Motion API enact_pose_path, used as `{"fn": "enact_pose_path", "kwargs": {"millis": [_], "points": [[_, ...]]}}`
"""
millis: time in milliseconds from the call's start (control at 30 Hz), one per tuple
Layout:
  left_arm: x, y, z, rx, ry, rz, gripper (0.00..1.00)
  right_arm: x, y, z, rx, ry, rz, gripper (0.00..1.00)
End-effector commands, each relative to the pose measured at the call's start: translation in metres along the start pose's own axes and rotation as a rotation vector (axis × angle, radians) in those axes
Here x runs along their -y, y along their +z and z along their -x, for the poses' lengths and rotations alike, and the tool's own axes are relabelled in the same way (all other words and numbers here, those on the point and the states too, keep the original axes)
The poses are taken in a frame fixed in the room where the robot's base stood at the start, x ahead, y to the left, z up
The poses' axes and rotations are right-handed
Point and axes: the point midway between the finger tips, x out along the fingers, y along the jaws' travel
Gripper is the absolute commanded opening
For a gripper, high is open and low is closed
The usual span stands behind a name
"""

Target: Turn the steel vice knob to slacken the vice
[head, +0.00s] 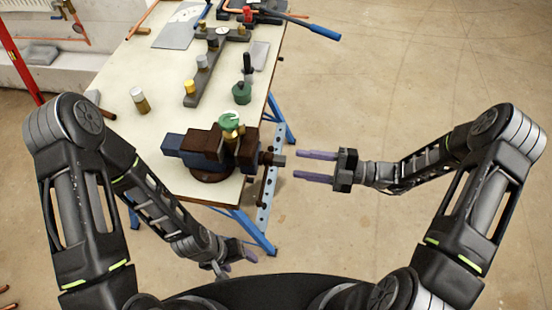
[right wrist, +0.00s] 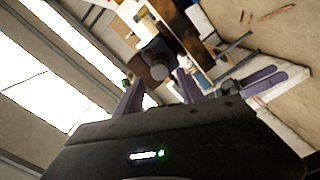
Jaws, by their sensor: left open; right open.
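The vice (head: 205,150), with a blue body and brown rusty jaws, is mounted at the near right corner of the workbench. Its steel knob (head: 279,160) sticks out to the right, past the bench edge. A brass fitting with a green top (head: 231,124) stands at the jaws. In the right wrist view the knob (right wrist: 159,70) appears between the finger directions, just beyond the tips. My left gripper (head: 238,257) is open and low, in front of the bench.
The workbench (head: 125,75) has a cream top and blue legs. A brass-capped cylinder (head: 140,100), a dark manifold bar (head: 208,75) with knobs and a green pot (head: 242,93) stand on it. A blue-handled tool (head: 312,28) overhangs the far right. The floor right of the bench is clear.

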Motion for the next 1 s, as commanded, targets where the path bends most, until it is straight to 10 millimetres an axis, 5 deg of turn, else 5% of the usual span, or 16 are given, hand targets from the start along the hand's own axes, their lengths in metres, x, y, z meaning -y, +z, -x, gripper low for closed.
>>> {"fn": "enact_pose_path", "kwargs": {"millis": [700,1000], "points": [[0.0,0.0,0.0,0.0,0.0,0.0,0.68,0.0,0.0,-0.048,0.0,0.0,0.002,0.45],[0.0,0.0,0.0,0.0,0.0,0.0,0.68,0.0,0.0,-0.05,0.0,0.0,0.002,0.45]]}}
